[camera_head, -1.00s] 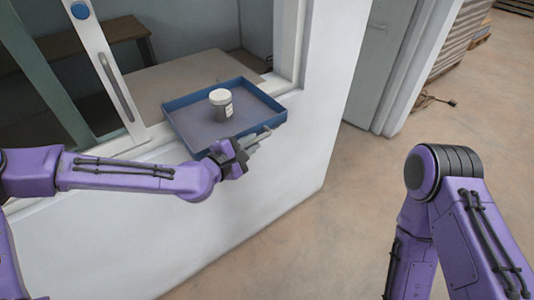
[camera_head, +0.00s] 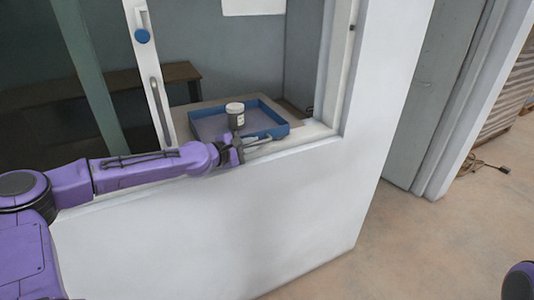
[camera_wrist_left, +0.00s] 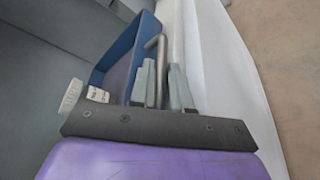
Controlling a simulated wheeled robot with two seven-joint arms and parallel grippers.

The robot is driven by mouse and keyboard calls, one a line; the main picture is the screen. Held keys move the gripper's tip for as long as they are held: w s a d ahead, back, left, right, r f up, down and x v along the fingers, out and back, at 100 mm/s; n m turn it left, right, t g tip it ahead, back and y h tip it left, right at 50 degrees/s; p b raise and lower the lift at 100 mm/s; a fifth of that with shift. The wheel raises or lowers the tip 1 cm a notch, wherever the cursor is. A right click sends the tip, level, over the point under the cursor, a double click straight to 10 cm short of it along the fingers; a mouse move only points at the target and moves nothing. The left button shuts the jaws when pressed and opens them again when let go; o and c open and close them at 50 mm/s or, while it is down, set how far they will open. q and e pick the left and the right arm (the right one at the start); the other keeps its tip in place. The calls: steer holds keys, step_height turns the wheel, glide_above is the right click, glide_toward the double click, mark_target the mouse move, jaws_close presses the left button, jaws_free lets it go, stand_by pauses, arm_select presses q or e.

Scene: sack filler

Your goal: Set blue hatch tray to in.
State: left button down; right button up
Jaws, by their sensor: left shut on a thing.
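The blue hatch tray (camera_head: 282,130) is a shallow open box at the hatch opening. Its front side is near the sill and its body reaches inward past the frame. A grey handle (camera_head: 258,139) is on its front side. My left gripper (camera_head: 243,146) is shut on this handle, in front of the tray. In the left wrist view the handle bar (camera_wrist_left: 160,62) runs between the two fingers (camera_wrist_left: 162,88), beside the blue tray wall (camera_wrist_left: 123,42). A jar with a white lid (camera_head: 235,116) stands upright in the tray. My right gripper is out of view.
The white window frame (camera_head: 349,60) closes off the right of the opening. A sliding pane with a blue knob (camera_head: 142,36) and a long pull is at the left. A brown bench (camera_head: 100,85) stands inside. Open floor (camera_head: 430,240) lies at the right.

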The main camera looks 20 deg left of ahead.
arm_select(q)
steer(key=shift+w+a, duration=0.15)
steer(key=c, duration=1.4)
jaws_free()
steer(key=shift+c, duration=0.2)
steer(key=p+v, duration=0.8)
steer(key=v, duration=0.2)
steer(key=shift+s+p, duration=0.3)
steer(key=shift+p, duration=0.1)
